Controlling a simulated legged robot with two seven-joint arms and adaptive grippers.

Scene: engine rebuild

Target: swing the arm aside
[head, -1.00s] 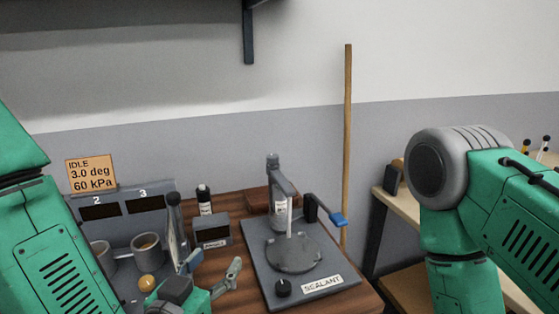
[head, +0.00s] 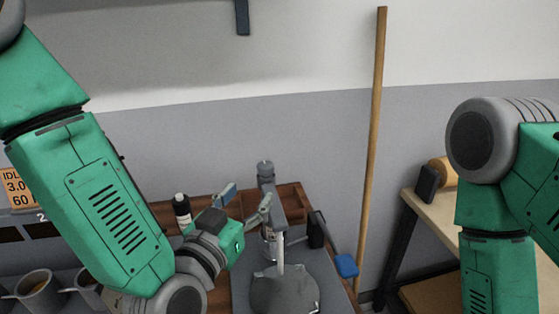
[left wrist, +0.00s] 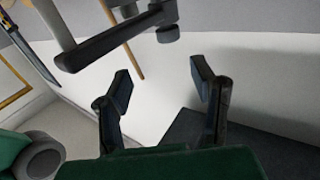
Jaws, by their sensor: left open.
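The sealant stand's grey arm (head: 270,205) rises from behind the round plate (head: 285,293), with a pale nozzle hanging over the plate. A dark grey bar, apparently this arm, crosses the top of the left wrist view (left wrist: 118,38). My left gripper (head: 243,202) is open and empty, just left of the arm's upper part. In the left wrist view its two fingers (left wrist: 162,80) are spread with the bar beyond them; I see no contact. My right gripper is out of view; only part of my right arm shows.
A blue-ended lever (head: 346,265) sticks out right of the stand. A dark bottle (head: 182,212) stands left of my gripper, and metal cups (head: 38,292) are at lower left. A wooden pole (head: 372,150) leans on the wall. A side bench (head: 440,215) stands right.

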